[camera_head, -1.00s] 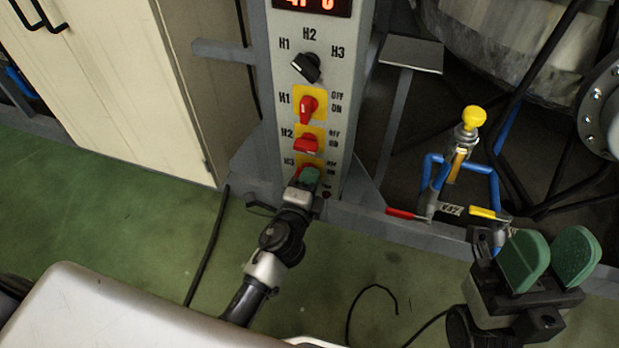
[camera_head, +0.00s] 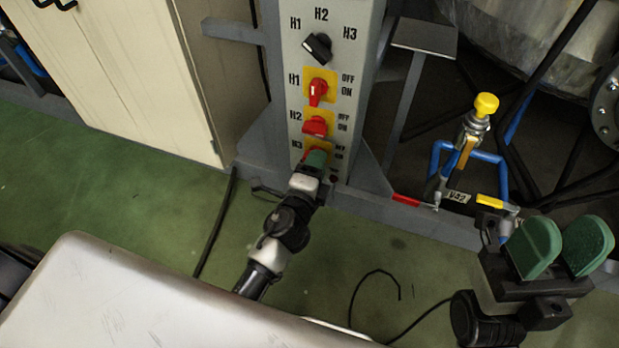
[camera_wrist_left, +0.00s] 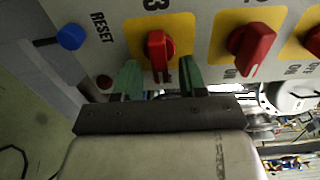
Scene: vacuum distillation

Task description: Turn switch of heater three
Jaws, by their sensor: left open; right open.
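The heater three switch is a red knob on a yellow plate marked H3 (camera_head: 324,147), low on the grey control panel (camera_head: 350,95). In the head view my left gripper (camera_head: 316,161) is right in front of it and hides most of it. In the left wrist view the red H3 knob (camera_wrist_left: 156,52) stands between the two green fingers of my open left gripper (camera_wrist_left: 160,78), with its handle pointing toward the gripper. Gaps show on both sides, and I cannot tell if a finger touches it. My right gripper (camera_head: 560,248) is open and empty at the lower right.
Above are the red H2 switch (camera_head: 315,126), the red H1 switch (camera_head: 318,90) and a black selector (camera_head: 317,46). A blue button (camera_wrist_left: 70,37) sits near the RESET label. A yellow-knobbed valve (camera_head: 485,105) with blue pipes stands right. A cable lies on the green floor.

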